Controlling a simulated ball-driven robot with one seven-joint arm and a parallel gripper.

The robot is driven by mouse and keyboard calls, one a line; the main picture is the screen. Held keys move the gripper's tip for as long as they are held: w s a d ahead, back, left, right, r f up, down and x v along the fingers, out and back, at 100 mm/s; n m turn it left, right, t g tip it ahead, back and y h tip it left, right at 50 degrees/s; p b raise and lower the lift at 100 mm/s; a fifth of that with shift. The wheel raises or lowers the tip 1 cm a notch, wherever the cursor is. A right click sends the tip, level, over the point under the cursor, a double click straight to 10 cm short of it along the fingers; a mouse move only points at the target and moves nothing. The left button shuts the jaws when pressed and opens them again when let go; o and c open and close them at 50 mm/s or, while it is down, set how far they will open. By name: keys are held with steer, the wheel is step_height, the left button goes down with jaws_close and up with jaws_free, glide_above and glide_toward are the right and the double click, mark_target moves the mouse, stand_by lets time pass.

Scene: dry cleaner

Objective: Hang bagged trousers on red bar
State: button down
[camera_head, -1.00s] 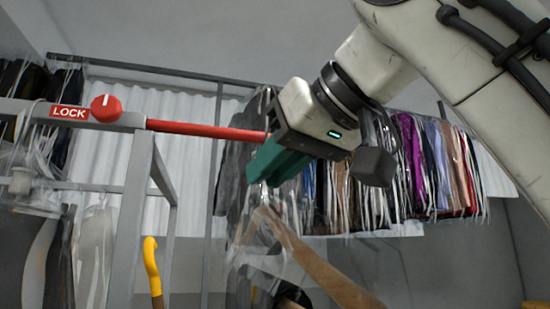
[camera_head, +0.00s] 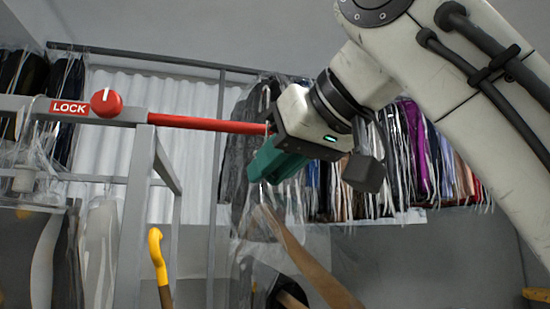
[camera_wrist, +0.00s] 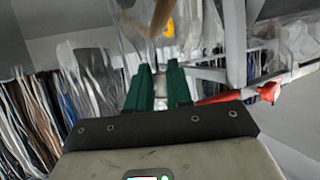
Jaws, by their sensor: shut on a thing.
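My gripper (camera_head: 262,172) has green fingers and is shut. In the head view it holds the top of a clear plastic bag with a brown wooden hanger (camera_head: 285,240) inside, which hangs tilted below the fingers. Dark cloth shows low in the bag. The red bar (camera_head: 205,124) runs from the grey frame to the right, and its free end lies at my gripper's near side. In the wrist view the fingers (camera_wrist: 160,80) point up the picture, and the red bar (camera_wrist: 215,97) is to their right. I cannot see whether the hanger hook touches the bar.
A red LOCK knob (camera_head: 105,102) sits on the grey frame (camera_head: 137,205), left of the bar. Bagged clothes (camera_head: 420,150) hang on a rail behind. A yellow-handled hook (camera_head: 156,255) stands below the bar. A wooden thing shows at lower right.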

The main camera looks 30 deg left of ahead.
steer(key=shift+w+a+p, duration=0.95)
steer(key=shift+w+a, duration=0.2)
steer(key=shift+a, duration=0.3)
steer(key=shift+f, duration=0.15)
steer(key=shift+f+b, duration=0.85)
steer(key=shift+f, duration=0.55)
steer(key=shift+f, duration=0.2)
stand_by(0.4)
steer(key=c, duration=0.9)
jaws_free()
steer(key=shift+c, duration=0.2)
steer(key=shift+f, duration=0.1)
steer(key=b+v, duration=0.3)
steer(key=v, duration=0.7)
steer(key=shift+d+r, duration=0.2)
steer(key=shift+d, duration=0.15)
